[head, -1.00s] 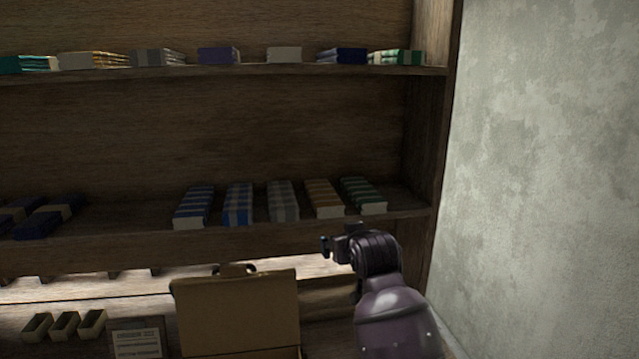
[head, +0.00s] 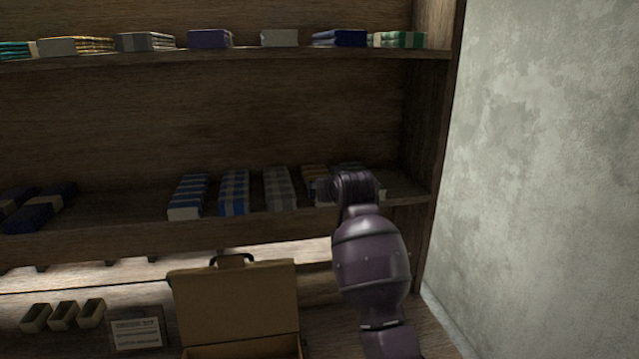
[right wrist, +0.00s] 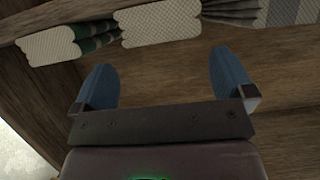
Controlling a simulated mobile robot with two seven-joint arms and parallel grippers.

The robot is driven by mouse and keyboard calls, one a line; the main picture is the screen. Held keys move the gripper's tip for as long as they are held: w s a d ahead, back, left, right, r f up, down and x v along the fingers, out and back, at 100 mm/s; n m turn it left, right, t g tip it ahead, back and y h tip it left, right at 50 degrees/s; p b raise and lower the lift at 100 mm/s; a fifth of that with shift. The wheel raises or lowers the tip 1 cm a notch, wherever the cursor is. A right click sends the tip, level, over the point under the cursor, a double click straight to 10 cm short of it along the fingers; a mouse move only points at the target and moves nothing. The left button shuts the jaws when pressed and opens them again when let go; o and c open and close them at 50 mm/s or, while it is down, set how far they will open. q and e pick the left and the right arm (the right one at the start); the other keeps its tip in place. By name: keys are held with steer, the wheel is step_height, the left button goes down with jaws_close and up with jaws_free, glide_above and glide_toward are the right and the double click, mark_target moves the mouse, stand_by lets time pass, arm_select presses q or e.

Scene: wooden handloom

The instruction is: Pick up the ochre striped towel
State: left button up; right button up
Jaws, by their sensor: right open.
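My right gripper (right wrist: 162,60) is open and empty, with blue fingers apart and short of the shelf edge. My left gripper is not in view.
Blue striped towels (head: 234,191) lie to the left on the same shelf (head: 120,225). More folded towels line the upper shelf (head: 250,53). An open tan case (head: 235,300) stands below.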

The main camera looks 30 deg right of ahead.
steer(key=shift+a+f+p+x, duration=0.15)
steer(key=shift+p+x, duration=0.1)
steer(key=shift+x, duration=1)
steer(key=shift+a+f+p+x, duration=0.1)
steer(key=shift+p+x, duration=0.15)
steer(key=shift+x, duration=1)
steer(key=c, duration=0.9)
